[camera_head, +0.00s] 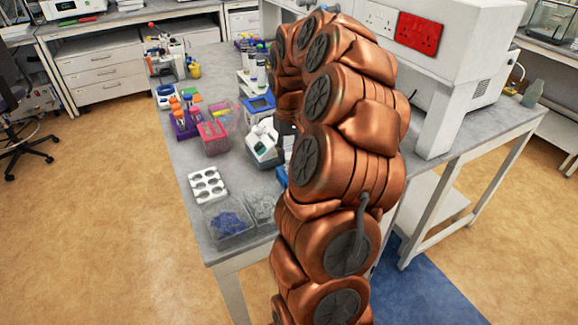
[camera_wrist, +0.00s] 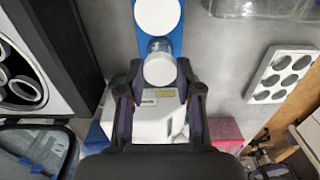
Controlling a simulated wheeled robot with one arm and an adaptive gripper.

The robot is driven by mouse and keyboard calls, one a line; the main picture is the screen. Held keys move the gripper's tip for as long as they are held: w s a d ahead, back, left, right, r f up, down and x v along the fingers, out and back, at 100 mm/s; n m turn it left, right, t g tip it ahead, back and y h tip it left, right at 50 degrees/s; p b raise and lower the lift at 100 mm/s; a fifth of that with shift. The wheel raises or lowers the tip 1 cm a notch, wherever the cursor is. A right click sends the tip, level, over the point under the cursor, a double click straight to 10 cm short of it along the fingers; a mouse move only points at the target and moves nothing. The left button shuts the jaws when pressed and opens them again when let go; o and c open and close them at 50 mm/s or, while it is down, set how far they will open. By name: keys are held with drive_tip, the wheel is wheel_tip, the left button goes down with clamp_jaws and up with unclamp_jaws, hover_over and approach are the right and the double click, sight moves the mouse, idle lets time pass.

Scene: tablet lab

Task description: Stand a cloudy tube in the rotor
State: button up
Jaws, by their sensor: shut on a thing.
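In the wrist view my gripper (camera_wrist: 159,82) is shut on a tube (camera_wrist: 160,71). A pale round end of the tube faces the camera, with a clear section beyond it; how cloudy its contents are I cannot tell. A pale part with dark round openings (camera_wrist: 22,88), which looks like the rotor, sits inside a black surround at the left edge, partly cut off. The tube is to the right of it and apart from it. In the head view my copper arm hides the gripper and the held tube.
A white holed rack (camera_head: 207,185) stands near the bench's left edge, behind a clear tray of blue pieces (camera_head: 229,221). A purple rack (camera_head: 184,124) with orange-capped tubes and a pink box (camera_head: 213,138) stand further back. A large white machine (camera_head: 450,60) is right of my arm.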

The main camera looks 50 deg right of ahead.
drive_tip(key=shift+r, duration=0.15)
drive_tip(key=shift+r+p, duration=0.65)
drive_tip(key=shift+r, duration=3)
